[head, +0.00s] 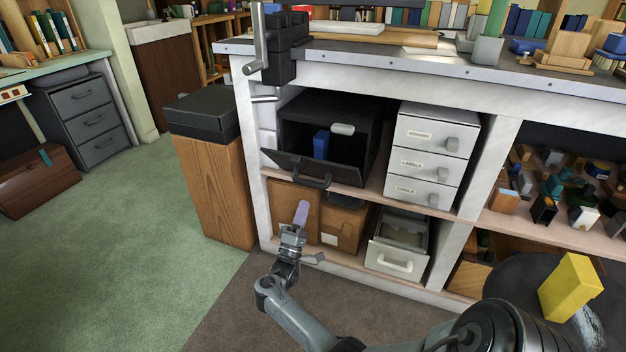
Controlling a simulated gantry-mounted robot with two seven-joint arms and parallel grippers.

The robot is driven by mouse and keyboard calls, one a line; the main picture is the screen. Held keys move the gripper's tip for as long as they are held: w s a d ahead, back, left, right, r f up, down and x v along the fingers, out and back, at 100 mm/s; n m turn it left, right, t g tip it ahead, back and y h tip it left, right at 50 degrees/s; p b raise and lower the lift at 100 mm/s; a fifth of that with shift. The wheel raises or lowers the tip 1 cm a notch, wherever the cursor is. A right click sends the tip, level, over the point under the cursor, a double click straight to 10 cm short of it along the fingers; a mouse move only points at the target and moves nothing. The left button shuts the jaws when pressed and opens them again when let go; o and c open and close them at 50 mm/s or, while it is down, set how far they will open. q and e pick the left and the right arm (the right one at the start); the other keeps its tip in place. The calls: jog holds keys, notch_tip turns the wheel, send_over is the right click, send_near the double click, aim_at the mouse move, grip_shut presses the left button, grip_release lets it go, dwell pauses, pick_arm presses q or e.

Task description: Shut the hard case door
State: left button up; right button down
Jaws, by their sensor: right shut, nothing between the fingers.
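The black hard case (372,112) sits on the upper shelf of the white workbench. Its door (290,164) is dropped open at the front, tilted down, with a dark handle (313,181) near its outer edge. A blue object (321,146) and a pale rounded piece (342,129) show at the case opening. My right gripper (302,212) is shut and empty, with its purple fingertips pointing up. In the picture it is just below the door handle, in front of the lower shelf, with a gap between them. My left gripper is not in view.
White labelled drawers (428,162) stand right of the case. Cardboard boxes (341,228) and an open white drawer (392,260) are on the lower shelf. A vise (284,48) overhangs the bench's left corner. A wooden cabinet (215,190) stands left; floor space is clear beyond.

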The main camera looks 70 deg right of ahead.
aim_at(316, 167)
jog(key=b+x, duration=0.2)
jog(key=x, duration=0.6)
jog(key=shift+d+r, duration=0.15)
jog(key=shift+d, duration=0.2)
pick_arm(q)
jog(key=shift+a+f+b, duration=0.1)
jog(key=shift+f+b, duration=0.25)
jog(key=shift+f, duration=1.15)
pick_arm(e)
jog(key=shift+x, duration=0.95)
jog(key=shift+a, duration=0.1)
